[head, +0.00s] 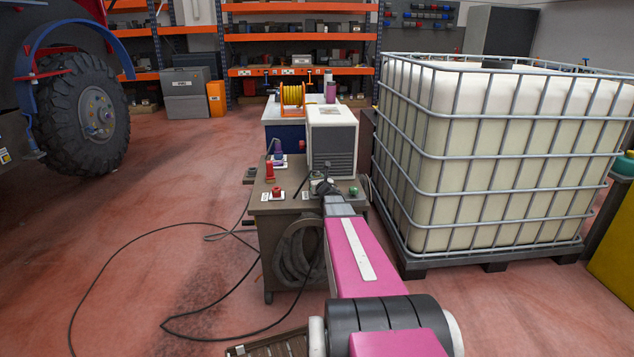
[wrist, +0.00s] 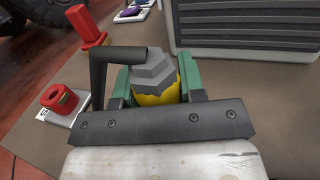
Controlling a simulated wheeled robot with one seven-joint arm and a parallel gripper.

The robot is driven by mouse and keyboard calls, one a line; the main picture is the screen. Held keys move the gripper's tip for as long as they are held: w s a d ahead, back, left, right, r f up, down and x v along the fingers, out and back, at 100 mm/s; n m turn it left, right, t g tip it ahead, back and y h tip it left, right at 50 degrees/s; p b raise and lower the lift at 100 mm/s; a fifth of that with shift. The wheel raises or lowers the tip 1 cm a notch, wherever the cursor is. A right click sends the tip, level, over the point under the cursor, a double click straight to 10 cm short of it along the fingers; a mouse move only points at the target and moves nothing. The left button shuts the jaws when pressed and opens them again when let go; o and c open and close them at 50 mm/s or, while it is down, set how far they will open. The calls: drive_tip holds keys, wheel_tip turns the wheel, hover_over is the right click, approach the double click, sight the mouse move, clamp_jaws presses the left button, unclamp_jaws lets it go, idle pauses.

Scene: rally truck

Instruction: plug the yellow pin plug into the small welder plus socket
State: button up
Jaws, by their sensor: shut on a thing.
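My gripper (wrist: 156,82) is shut on the yellow pin plug (wrist: 155,97), between its two green finger pads. The plug has a yellow band and a grey stepped body, and a black bent cable or handle (wrist: 108,62) shows at its left. In the head view my gripper (head: 325,187) is over the bench top, and the plug is too small to make out. A red round socket (wrist: 59,97) with a dark hole sits on a white labelled plate left of my gripper; its label is not fully readable. It also shows in the head view (head: 277,191). The plug is apart from it.
A red upright piece (wrist: 87,25) stands behind that socket, and a purple piece (wrist: 131,13) lies farther back. The grey-and-white welder box (head: 331,140) stands behind my gripper. A caged white tank (head: 490,160) blocks the right side.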

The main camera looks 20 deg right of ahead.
drive_tip(key=shift+r, duration=0.1)
drive_tip(key=shift+r, duration=0.55)
drive_tip(key=r, duration=0.3)
drive_tip(key=shift+s+a+r, duration=0.15)
drive_tip(key=shift+s+a, duration=0.1)
drive_tip(key=shift+a, duration=0.05)
drive_tip(key=s+a+r, duration=0.1)
drive_tip(key=a+r, duration=0.1)
drive_tip(key=a, duration=0.1)
drive_tip(key=s+a+r, duration=0.2)
drive_tip(key=a, duration=0.1)
drive_tip(key=s+a+r, duration=0.2)
drive_tip(key=a, duration=0.1)
drive_tip(key=shift+a+r, duration=0.25)
drive_tip(key=shift+a, duration=0.15)
drive_tip(key=shift+w+r, duration=0.1)
drive_tip(key=shift+r, duration=2.6)
